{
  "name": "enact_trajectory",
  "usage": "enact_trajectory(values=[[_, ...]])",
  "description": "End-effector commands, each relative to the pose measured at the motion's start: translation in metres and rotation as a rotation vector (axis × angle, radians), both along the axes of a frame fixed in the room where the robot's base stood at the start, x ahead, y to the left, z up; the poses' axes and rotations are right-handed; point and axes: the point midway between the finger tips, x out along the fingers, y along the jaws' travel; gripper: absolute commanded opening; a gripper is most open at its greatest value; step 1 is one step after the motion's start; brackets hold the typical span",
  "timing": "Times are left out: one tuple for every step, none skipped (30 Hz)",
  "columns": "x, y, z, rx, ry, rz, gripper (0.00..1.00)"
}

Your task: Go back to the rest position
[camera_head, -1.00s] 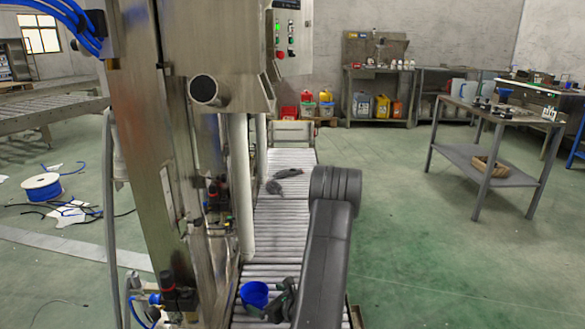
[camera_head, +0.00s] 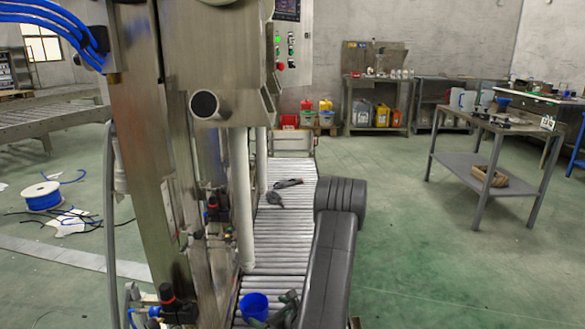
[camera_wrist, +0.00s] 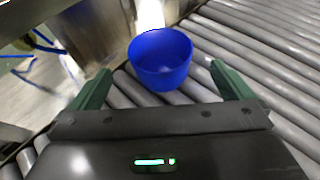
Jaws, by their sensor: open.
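My gripper (camera_wrist: 160,72) is open, its two green fingers apart and nothing held between them. A blue cup (camera_wrist: 161,78) stands upright on the grey rollers, just ahead of and between the fingertips in the wrist view. I cannot tell whether a finger touches it. In the head view the blue cup (camera_head: 254,306) is at the bottom, left of my gripper (camera_head: 282,312), which is partly hidden behind my dark arm.
The roller conveyor (camera_head: 283,232) runs away from me, with dark tools (camera_head: 275,197) further along it. A tall steel machine (camera_head: 140,150) stands close on the left. A grey work table (camera_head: 460,162) is at right. Green floor between is clear.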

Motion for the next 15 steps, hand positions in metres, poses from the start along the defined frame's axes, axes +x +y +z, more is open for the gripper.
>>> enact_trajectory(values=[[-0.007,-0.008,0.001,0.000,0.003,-0.005,1.00],[-0.011,-0.012,0.001,0.001,0.004,-0.006,1.00],[-0.016,-0.017,0.001,0.000,0.003,-0.004,1.00],[-0.020,-0.021,0.001,0.002,0.003,-0.005,1.00],[-0.024,-0.025,0.000,0.001,0.004,-0.006,1.00],[-0.029,-0.030,0.000,0.001,0.004,-0.005,1.00],[-0.032,-0.034,0.000,0.000,0.003,-0.005,1.00],[-0.036,-0.037,0.001,0.001,0.002,-0.005,1.00],[-0.041,-0.042,0.001,0.001,0.003,-0.006,1.00],[-0.045,-0.046,0.001,0.002,0.003,-0.005,1.00],[-0.048,-0.050,0.001,0.001,0.003,-0.006,1.00],[-0.053,-0.054,0.001,0.000,0.002,-0.005,1.00],[-0.056,-0.058,0.001,0.000,0.002,-0.005,1.00],[-0.060,-0.061,0.001,0.001,0.002,-0.006,1.00],[-0.065,-0.066,0.001,0.001,0.003,-0.004,1.00]])
